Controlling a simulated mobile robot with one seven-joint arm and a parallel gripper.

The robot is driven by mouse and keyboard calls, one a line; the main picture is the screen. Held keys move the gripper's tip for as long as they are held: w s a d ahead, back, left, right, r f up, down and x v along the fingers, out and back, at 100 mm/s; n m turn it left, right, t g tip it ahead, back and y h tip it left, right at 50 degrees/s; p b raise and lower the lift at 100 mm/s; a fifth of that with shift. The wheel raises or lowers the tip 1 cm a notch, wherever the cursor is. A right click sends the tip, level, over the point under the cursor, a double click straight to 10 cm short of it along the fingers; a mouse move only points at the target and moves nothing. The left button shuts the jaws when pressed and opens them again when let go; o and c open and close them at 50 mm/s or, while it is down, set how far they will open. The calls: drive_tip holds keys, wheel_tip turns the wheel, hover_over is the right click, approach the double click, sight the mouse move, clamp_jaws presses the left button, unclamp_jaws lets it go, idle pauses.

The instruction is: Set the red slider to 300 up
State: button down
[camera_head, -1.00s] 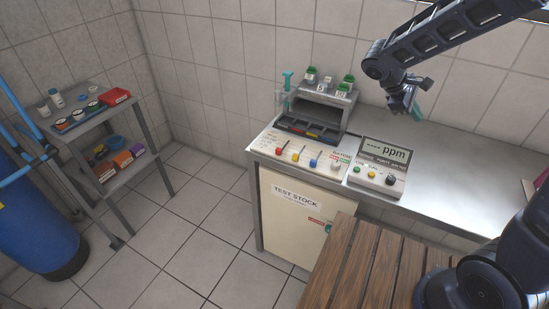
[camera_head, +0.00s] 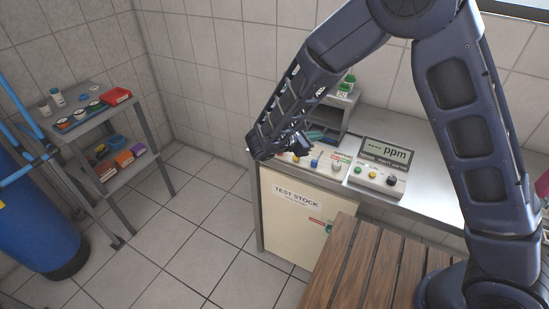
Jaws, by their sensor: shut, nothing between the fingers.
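The red slider is hidden behind my arm in the present view. It belongs to the slider panel (camera_head: 327,169) on the front of the test bench. The blue slider (camera_head: 314,163) shows just right of my arm, and the yellow slider (camera_head: 296,158) shows only in part. My gripper (camera_head: 318,137) is shut and empty. It is mostly covered by my wrist, over the back of the panel and in front of the grey rack. Whether it touches a slider cannot be seen. The panel's scale marks are too small to read.
A wooden slatted surface (camera_head: 345,263) is in front. A side shelf (camera_head: 100,117) stands left, with free floor between.

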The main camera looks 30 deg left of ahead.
sight(275, 157)
drive_tip(key=s+a+f+n+t+y, duration=0.2)
drive_tip(key=s+a+f, duration=0.4)
drive_tip(key=s, duration=0.3)
drive_tip(key=s+a+f+n+t+y, duration=0.3)
drive_tip(key=s+a+f+n+y, duration=0.2)
drive_tip(key=s+a+f+n, duration=0.1)
drive_tip(key=s+a, duration=0.1)
drive_tip(key=s, duration=0.1)
drive_tip(key=shift+s+n, duration=0.3)
drive_tip(key=shift+s, duration=0.1)
drive_tip(key=shift+w, duration=0.15)
drive_tip(key=w, duration=1.3)
drive_tip(key=shift+w, duration=0.4)
drive_tip(key=w, duration=0.4)
drive_tip(key=shift+w, duration=0.4)
drive_tip(key=shift+s, duration=0.1)
